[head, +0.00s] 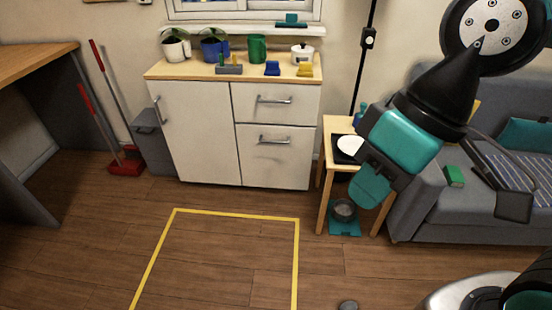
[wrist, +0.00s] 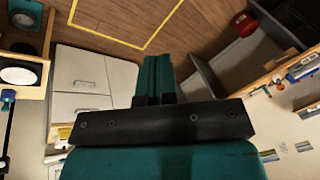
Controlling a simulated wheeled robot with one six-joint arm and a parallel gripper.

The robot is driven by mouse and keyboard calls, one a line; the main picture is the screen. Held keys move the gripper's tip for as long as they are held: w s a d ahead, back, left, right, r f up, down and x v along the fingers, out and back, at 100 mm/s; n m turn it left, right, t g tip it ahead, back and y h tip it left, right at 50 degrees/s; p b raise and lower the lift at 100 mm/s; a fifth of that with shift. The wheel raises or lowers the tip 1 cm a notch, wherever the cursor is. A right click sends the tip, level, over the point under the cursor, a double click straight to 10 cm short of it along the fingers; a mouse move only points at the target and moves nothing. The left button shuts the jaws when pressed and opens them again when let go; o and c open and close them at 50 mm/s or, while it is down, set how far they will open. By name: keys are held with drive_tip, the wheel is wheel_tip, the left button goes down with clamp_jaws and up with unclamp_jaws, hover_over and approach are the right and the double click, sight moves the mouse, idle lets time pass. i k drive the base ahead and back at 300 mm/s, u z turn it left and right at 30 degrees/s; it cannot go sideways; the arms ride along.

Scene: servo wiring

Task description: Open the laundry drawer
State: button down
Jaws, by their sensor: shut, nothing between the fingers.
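A white cabinet (head: 195,130) with a wooden top stands against the back wall. Its right side has an upper drawer (head: 275,110) and a lower drawer (head: 262,165), each with a horizontal metal handle. Both fronts look flush and shut. No label shows which is the laundry drawer. The cabinet also shows at the left of the wrist view (wrist: 80,105). My gripper (head: 368,190) is in the air right of the cabinet, in front of the small side table in the picture, apart from both handles. Its teal fingers (wrist: 157,78) are together and empty.
A small wooden side table (head: 338,124) with a plate stands right of the cabinet, a bowl on a teal mat (head: 344,229) beneath it. A grey sofa (head: 425,205) is further right. A grey bin (head: 152,140) stands left. Yellow-taped floor (head: 235,214) before the cabinet is clear.

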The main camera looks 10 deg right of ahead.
sight(275, 156)
drive_tip(key=u, duration=1.1)
drive_tip(key=i, duration=1.55)
drive_tip(key=z, duration=2.15)
